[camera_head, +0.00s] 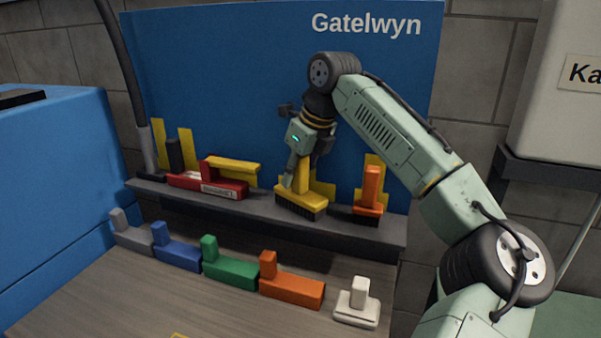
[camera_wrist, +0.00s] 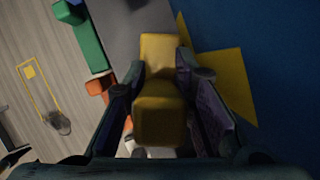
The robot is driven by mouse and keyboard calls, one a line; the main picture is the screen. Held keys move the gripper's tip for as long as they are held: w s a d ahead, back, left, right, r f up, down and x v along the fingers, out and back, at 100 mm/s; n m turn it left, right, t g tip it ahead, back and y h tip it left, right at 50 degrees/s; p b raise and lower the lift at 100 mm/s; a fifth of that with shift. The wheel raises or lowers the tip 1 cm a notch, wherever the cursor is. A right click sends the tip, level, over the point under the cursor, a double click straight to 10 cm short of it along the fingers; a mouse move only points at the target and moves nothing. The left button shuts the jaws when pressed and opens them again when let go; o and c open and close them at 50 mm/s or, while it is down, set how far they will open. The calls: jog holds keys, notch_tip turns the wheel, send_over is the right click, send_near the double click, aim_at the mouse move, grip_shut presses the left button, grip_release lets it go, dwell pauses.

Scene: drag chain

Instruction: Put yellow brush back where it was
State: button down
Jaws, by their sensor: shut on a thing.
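The yellow brush (camera_head: 301,196) is on the grey shelf in front of the blue board, between the red tool and the orange brush. It looks upright, with its dark bristles down at the shelf; whether they bear on it is hard to tell. My gripper (camera_head: 295,178) is shut on its upright handle from above. In the wrist view the yellow handle (camera_wrist: 160,105) sits between both fingers of my gripper (camera_wrist: 162,115). A yellow silhouette (camera_head: 322,190) on the board shows partly behind the brush. The silhouette also shows in the wrist view (camera_wrist: 232,82).
Grey, blue, green, orange and white blocks line the table below. A yellow outline (camera_wrist: 40,90) marks the table.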

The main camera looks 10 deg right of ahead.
aim_at(311, 197)
jog(key=shift+a, duration=0.1)
jog(key=shift+f, duration=0.15)
jog(key=c, duration=1.6)
grip_release()
jog(key=shift+r, duration=0.3)
jog(key=b+v, duration=0.2)
jog(key=v, duration=0.9)
jog(key=shift+s+r+b, duration=0.15)
jog(key=shift+r+b, duration=0.15)
jog(key=shift+r, duration=0.05)
